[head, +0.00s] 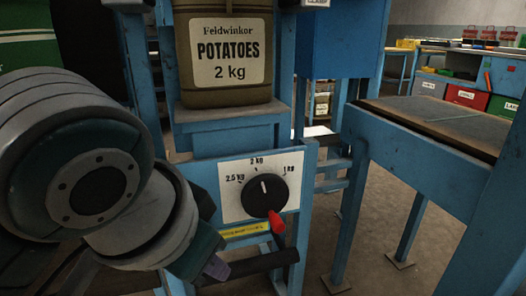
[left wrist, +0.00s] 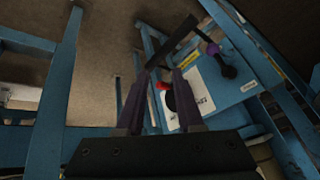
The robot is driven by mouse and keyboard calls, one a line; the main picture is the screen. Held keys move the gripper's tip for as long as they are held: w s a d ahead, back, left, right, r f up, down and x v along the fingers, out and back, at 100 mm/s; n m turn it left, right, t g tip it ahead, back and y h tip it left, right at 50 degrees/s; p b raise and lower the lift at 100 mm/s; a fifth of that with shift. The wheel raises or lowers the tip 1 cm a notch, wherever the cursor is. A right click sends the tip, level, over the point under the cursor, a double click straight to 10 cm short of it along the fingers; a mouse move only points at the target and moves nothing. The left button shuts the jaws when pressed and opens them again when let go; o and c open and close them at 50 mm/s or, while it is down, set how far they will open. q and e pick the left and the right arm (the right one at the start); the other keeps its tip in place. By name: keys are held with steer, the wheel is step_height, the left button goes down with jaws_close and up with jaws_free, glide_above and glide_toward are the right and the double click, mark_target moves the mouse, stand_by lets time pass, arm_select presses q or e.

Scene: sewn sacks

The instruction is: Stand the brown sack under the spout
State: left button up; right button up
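The brown sack (head: 224,50) stands upright on a blue ledge (head: 225,114) in the head view. Its label reads Feldwinkor POTATOES 2 kg, and its top is cut off by the frame. I cannot make out a spout. My right gripper is not in view.
A black bar (head: 255,265) juts out under the dial panel (head: 234,176), close to my left gripper. A blue-framed bench (head: 430,120) stands at the right. Coloured bins (head: 466,97) are at the back right. Floor is open between the blue legs.

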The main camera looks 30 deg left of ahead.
arm_select(q)
steer(key=s+d+f+m+g+h, duration=0.2)
steer(key=s+f, duration=0.2)
steer(key=s, duration=0.7)
steer(key=shift+s, duration=0.25)
steer(key=shift+d, duration=0.1)
step_height(320, 180, up, 72)
steer(key=p, duration=7.2)
